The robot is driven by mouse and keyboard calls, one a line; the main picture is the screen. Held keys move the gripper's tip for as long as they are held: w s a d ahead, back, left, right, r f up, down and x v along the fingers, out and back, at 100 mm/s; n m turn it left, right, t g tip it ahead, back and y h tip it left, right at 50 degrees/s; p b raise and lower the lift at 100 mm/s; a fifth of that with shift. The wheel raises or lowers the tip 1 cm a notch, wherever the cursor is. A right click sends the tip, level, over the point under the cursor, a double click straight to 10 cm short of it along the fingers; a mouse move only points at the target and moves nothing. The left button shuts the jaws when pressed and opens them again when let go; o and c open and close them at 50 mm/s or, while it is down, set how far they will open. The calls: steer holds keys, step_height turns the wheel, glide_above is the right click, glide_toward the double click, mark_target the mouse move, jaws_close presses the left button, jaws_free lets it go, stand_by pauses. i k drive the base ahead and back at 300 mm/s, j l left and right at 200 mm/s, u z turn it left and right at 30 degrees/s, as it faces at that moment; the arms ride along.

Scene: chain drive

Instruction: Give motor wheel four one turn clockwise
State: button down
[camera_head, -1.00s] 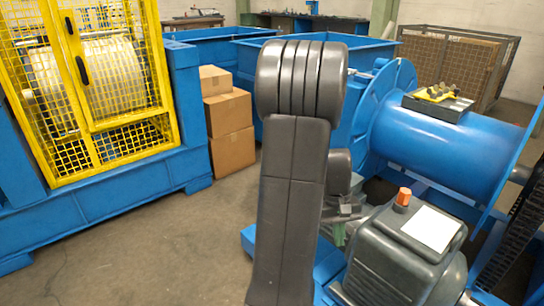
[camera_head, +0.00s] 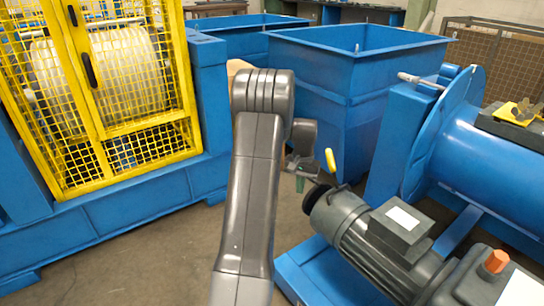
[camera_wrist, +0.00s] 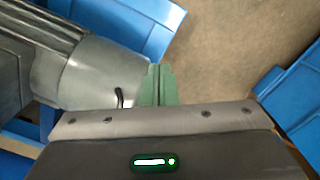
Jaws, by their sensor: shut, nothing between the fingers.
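A grey finned motor (camera_head: 375,240) lies on a blue base at the lower middle right of the head view. At its left end is a dark round part (camera_head: 317,198), perhaps the motor wheel; no number is readable. A yellow handle-like piece (camera_head: 346,160) stands just above that end; its attachment is unclear. My gripper (camera_head: 330,160) is close to this end, left of the yellow piece, with green fingers. In the wrist view my gripper (camera_wrist: 159,80) has its two fingers together and empty, beside the motor's rounded grey end (camera_wrist: 95,75). I cannot tell whether they touch.
A large blue open bin (camera_head: 350,85) stands behind the motor. A blue drum (camera_head: 480,160) and its flange are at the right. A yellow mesh cage (camera_head: 110,95) on a blue frame is at the left. Bare floor (camera_head: 150,255) lies at the lower left.

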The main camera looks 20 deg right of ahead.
mark_target(311, 198)
steer(key=i+j+z, duration=0.2)
steer(key=i, duration=0.3)
steer(key=i+j+z, duration=0.2)
steer(key=i, duration=0.3)
steer(key=i+j+z, duration=0.15)
steer(key=z, duration=0.2)
steer(key=i+j+z, duration=0.35)
steer(key=k+l, duration=0.05)
steer(key=l, duration=0.05)
